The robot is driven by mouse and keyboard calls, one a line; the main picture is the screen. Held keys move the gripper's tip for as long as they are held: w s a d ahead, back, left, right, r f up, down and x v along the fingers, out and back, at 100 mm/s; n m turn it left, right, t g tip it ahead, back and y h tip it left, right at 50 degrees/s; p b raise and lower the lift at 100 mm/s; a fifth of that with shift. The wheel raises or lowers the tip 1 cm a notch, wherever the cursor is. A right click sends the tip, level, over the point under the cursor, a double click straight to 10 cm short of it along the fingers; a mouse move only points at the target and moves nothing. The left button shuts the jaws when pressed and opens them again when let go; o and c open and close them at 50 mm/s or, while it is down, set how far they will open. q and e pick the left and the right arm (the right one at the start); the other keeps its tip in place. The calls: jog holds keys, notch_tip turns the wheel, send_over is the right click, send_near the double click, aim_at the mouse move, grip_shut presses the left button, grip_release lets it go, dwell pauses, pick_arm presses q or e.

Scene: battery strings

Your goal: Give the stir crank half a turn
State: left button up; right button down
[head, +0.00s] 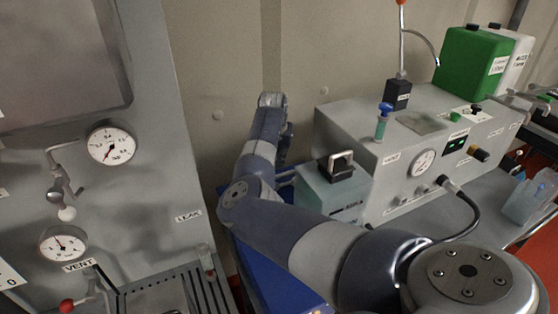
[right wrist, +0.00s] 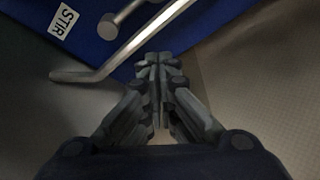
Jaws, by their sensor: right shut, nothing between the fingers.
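The stir crank (right wrist: 120,58) shows in the right wrist view as a bent bare-metal rod. It runs from a short end at the left up to the top right, across a blue surface marked STIR (right wrist: 64,21). A round metal stub (right wrist: 107,29) sticks out beside it. My right gripper (right wrist: 157,62) is shut and empty, its fingertips just below the rod. I cannot tell whether they touch it. In the head view my right arm reaches to the back wall, and the crank cannot be made out. My left gripper is not in view.
A grey panel with gauges (head: 111,146) and a red-knobbed vent lever (head: 67,305) stands left of my arm. Right of it are a pale box with a black handle (head: 335,190) and a grey instrument unit (head: 380,150).

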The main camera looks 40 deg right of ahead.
aim_at(284, 184)
jog(key=b+x, duration=0.3)
jog(key=shift+f+b, duration=0.3)
jog(key=shift+b, duration=0.05)
jog(key=shift+s+a+p, duration=0.4)
jog(key=shift+a+p, duration=0.05)
jog(key=shift+a, duration=0.2)
jog(key=shift+s+a, duration=0.65)
jog(key=shift+a, duration=0.2)
jog(key=shift+s+a+f, duration=0.1)
jog(key=shift+f, duration=0.05)
